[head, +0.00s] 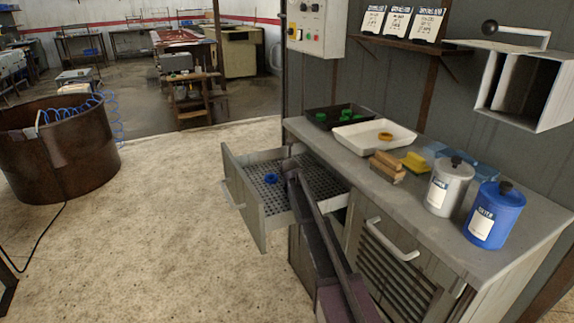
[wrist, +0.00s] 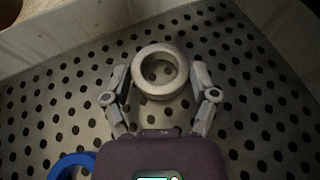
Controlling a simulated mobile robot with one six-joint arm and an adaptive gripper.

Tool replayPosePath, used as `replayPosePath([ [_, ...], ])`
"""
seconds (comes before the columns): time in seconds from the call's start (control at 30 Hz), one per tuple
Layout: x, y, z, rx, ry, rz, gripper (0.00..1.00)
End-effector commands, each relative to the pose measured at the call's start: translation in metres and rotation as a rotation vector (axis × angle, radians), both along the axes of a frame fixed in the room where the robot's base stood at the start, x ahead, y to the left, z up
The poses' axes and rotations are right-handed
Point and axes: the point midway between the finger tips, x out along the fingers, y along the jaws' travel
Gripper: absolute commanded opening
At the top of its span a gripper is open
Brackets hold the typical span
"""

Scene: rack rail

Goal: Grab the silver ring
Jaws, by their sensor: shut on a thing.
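The silver ring (wrist: 160,92) shows in the wrist view as a thick pale grey ring between the two fingers of my gripper (wrist: 159,70). The fingers are shut on it, one on each side. Below it is the perforated metal floor of the open drawer. Whether the ring touches that floor or is a little above it I cannot tell. In the head view my gripper (head: 290,166) reaches down into the drawer (head: 246,210), and the arm hides the silver ring there.
A blue ring (wrist: 62,166) lies in the drawer near my gripper, also visible in the head view (head: 270,179). Drawer walls surround the gripper. On the counter are a white tray (head: 350,143) with an orange ring (head: 385,136), a dark tray (head: 318,120) with green pieces, and canisters (head: 448,188).

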Motion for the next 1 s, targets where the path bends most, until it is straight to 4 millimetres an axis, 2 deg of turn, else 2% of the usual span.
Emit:
replayPosePath([
  [0.37, 0.0, 0.0, 0.034, 0.0, -0.001, 0.0, 0.28],
  [0.8, -0.103, -0.007, 0.039, 0.0, -0.001, 0.0, 0.28],
  [1.0, -0.136, -0.01, 0.042, 0.001, -0.001, 0.0, 0.28],
])
